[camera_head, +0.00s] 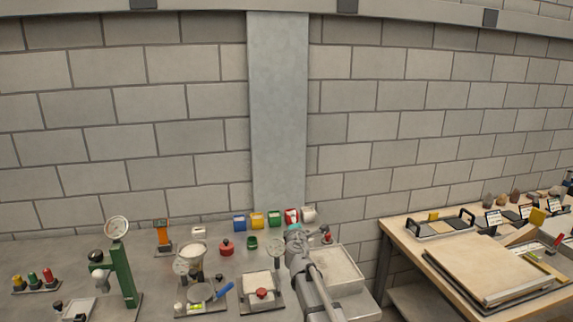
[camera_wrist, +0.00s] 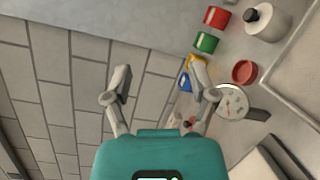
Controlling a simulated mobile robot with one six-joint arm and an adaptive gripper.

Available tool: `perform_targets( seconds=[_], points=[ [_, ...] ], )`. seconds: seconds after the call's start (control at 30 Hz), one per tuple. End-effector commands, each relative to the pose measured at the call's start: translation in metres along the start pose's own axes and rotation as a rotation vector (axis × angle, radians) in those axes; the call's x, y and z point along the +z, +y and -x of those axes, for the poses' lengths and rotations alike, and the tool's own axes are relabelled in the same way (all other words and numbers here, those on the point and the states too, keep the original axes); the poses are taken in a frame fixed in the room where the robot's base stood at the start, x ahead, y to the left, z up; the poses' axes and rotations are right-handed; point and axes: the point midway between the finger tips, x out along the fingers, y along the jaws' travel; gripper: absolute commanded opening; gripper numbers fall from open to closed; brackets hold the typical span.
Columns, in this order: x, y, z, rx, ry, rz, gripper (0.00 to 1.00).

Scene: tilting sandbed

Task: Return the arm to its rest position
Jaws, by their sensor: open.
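My gripper (camera_wrist: 155,88) is open in the wrist view, its two grey fingers spread apart with only wall and bench background between them. In the head view my gripper (camera_head: 294,230) is small, at the far end of my grey arm, which reaches up from the bottom edge over the grey bench (camera_head: 60,255). Its fingers are too small there to make out. No held thing shows in the wrist view.
Colored cups, including a blue cup (camera_head: 239,223) and a green cup (camera_head: 275,222), line the bench's back. A pale tray (camera_head: 335,268) lies right of my arm, and a square box (camera_head: 258,286) left. A wooden table (camera_head: 395,232) stands right. The wall above is clear.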

Motion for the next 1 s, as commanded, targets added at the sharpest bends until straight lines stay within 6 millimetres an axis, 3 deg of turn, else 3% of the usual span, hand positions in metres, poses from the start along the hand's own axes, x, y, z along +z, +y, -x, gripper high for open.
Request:
perform_targets(
  seconds=[0.03,0.2,0.33,0.5,0.8,1.0],
  points=[
    [0.019,-0.012,0.011,-0.043,-0.054,-0.078,0.74],
    [0.067,-0.057,0.039,-0.202,-0.229,-0.349,0.74],
    [0.094,-0.094,0.068,-0.336,-0.358,-0.546,0.74],
    [0.114,-0.143,0.115,-0.529,-0.519,-0.791,0.74],
    [0.110,-0.210,0.216,-0.924,-0.770,-1.166,0.74],
    [0.090,-0.229,0.284,-1.208,-0.898,-1.350,0.74]
  ],
)
